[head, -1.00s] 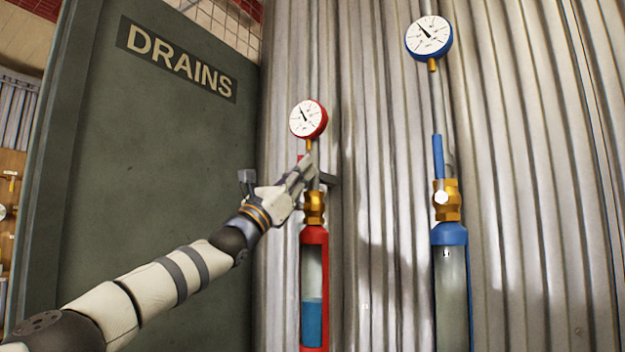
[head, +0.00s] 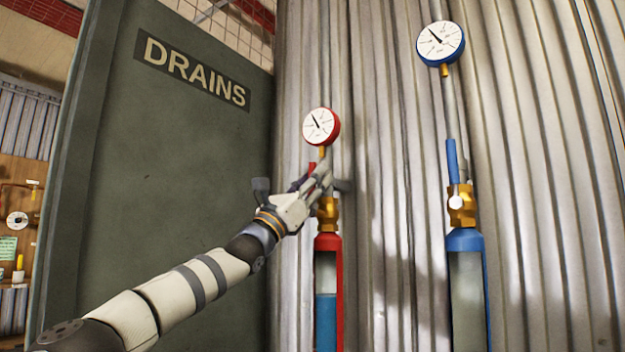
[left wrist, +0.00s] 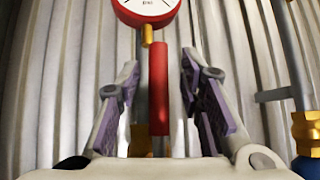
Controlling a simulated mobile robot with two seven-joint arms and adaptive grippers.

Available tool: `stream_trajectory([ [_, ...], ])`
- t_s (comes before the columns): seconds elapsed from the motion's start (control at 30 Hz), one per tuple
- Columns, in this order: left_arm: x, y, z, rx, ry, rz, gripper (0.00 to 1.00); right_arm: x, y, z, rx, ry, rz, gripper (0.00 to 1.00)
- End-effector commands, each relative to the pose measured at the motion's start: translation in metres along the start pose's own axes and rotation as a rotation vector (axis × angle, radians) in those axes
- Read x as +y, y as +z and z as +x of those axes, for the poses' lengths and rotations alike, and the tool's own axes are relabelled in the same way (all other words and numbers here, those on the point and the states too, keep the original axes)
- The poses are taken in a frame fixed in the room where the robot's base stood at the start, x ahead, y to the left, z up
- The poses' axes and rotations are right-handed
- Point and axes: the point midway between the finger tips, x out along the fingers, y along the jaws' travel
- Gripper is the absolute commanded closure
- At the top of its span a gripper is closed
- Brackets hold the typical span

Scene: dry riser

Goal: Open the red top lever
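The red top lever (left wrist: 159,88) stands upright in the left wrist view, below the red-rimmed gauge (left wrist: 148,8). My left gripper (left wrist: 161,80) is open, with one purple-padded finger on each side of the lever and a visible gap to each. In the head view my left gripper (head: 324,178) is at the red riser's brass valve (head: 327,212), just under the red gauge (head: 321,127). It hides most of the lever there; only a bit of red (head: 312,167) shows. My right gripper is not in view.
A blue riser (head: 466,240) with its own upright blue lever (head: 452,160) and blue gauge (head: 441,43) stands to the right. Corrugated metal wall (head: 390,130) is close behind both. A dark green panel marked DRAINS (head: 196,73) is at the left.

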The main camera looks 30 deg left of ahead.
Motion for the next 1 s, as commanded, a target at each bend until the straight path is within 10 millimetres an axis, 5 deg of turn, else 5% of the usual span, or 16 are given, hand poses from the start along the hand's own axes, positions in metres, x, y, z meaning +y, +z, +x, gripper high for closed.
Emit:
stream_trajectory([
  [0.27, 0.003, -0.003, -0.024, 0.002, 0.003, -0.007, 0.66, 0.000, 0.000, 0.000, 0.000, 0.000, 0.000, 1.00],
  [0.7, 0.001, 0.000, -0.113, 0.001, 0.000, 0.000, 0.66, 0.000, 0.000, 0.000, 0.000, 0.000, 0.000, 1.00],
  [1.0, 0.000, 0.000, -0.120, 0.000, 0.000, 0.000, 0.66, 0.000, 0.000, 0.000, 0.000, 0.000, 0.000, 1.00],
])
